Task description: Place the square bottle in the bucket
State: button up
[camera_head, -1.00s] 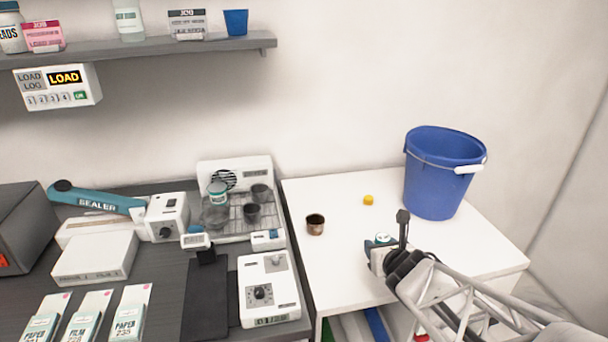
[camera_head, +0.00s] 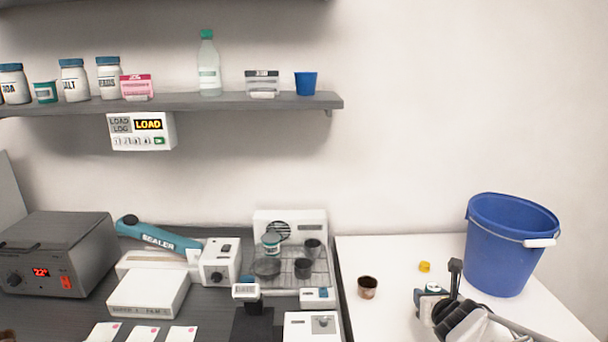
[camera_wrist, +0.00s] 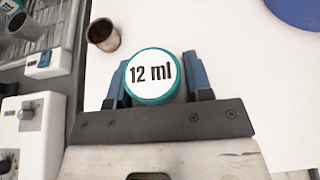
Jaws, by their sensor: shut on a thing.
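My gripper (camera_head: 443,292) is over the white counter, left of and in front of the blue bucket (camera_head: 508,250). In the wrist view my gripper (camera_wrist: 157,82) is shut on a container (camera_wrist: 152,76) with a round, teal-rimmed white lid marked "12 ml". Its body is mostly hidden below the lid, so I cannot tell whether it is square. The bucket stands upright on the counter, with a white grip on its handle; its edge shows at the wrist view's top right. The held container is outside the bucket.
A small brown cup (camera_head: 367,288) and a yellow cap (camera_head: 425,267) are on the counter (camera_head: 385,252). A clear bottle with a green cap (camera_head: 208,68) stands on the wall shelf (camera_head: 225,101). Devices fill the dark bench at left.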

jog(key=w+a+r, duration=0.2)
jog(key=w+a, duration=0.2)
jog(key=w, duration=0.6)
jog(key=w+a+r, duration=0.3)
jog(key=w+a, duration=0.1)
jog(key=w, duration=0.7)
jog(key=w+a+r, duration=0.2)
jog(key=w+a, duration=0.2)
jog(key=w, duration=0.7)
jog(key=shift+w+a+r, duration=0.15)
jog(key=shift+w, duration=0.1)
